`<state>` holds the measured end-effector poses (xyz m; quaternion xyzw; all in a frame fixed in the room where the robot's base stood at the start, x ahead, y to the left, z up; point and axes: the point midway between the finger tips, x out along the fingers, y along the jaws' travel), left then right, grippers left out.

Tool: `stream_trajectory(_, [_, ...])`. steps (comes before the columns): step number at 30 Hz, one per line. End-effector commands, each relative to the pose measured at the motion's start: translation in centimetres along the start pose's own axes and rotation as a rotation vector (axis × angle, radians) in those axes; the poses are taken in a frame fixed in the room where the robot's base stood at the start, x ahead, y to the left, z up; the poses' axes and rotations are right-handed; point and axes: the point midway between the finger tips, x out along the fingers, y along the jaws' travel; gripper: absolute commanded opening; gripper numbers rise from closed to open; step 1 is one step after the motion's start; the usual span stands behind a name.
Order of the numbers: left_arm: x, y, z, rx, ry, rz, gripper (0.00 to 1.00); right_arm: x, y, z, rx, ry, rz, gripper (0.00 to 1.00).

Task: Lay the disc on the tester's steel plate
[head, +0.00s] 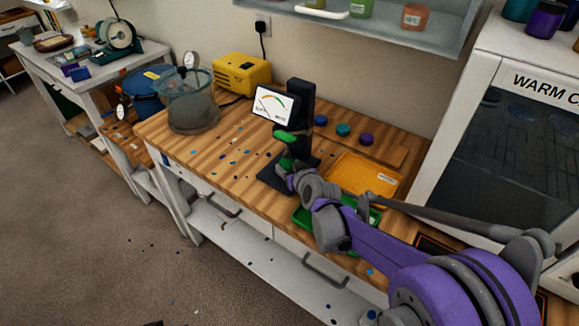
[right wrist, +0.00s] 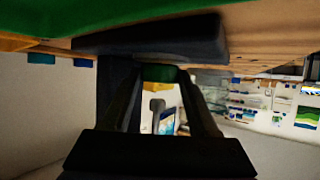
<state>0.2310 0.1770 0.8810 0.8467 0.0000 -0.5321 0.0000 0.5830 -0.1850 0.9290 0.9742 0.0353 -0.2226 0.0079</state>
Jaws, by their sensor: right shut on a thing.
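My right gripper (head: 286,167) is at the tester, low in front of the column, shut on a green disc (right wrist: 158,73). The disc shows edge-on between the fingertips in the right wrist view, where the bench appears at the top. I cannot make out the steel plate or whether the disc touches it. My left gripper is not in view.
Blue (head: 320,120), teal (head: 343,129) and purple (head: 366,138) discs lie behind the orange tray (head: 345,163). A green tray (head: 303,216) is partly under my right arm. A yellow box (head: 241,73) and a clear pot (head: 190,108) stand left. A white cabinet (head: 472,88) stands right.

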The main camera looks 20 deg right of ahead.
Motion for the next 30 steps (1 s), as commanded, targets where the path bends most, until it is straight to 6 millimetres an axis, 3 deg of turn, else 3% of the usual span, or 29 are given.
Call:
stream_trajectory(4, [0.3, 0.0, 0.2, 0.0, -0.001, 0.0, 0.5, 0.2, 0.0, 0.4, 0.0, 0.0, 0.0, 0.06])
stream_trajectory(5, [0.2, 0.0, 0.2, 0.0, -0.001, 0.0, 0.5, 0.1, 0.0, 0.3, 0.0, 0.0, 0.0, 0.65])
stream_trajectory(9, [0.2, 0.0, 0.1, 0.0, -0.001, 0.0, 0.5, 0.1, 0.0, 0.3, 0.0, 0.0, 0.0, 0.9])
stream_trajectory(20, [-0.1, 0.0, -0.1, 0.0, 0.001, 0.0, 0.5, -0.1, 0.0, -0.2, 0.0, 0.0, 0.0, 0.9])
stream_trajectory(23, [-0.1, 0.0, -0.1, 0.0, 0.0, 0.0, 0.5, -1.0, 0.0, -0.1, 0.0, 0.0, 0.001, 0.9])
stream_trajectory(30, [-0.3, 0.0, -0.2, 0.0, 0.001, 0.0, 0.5, -5.6, 0.1, -0.1, 0.0, 0.0, 0.002, 0.9])
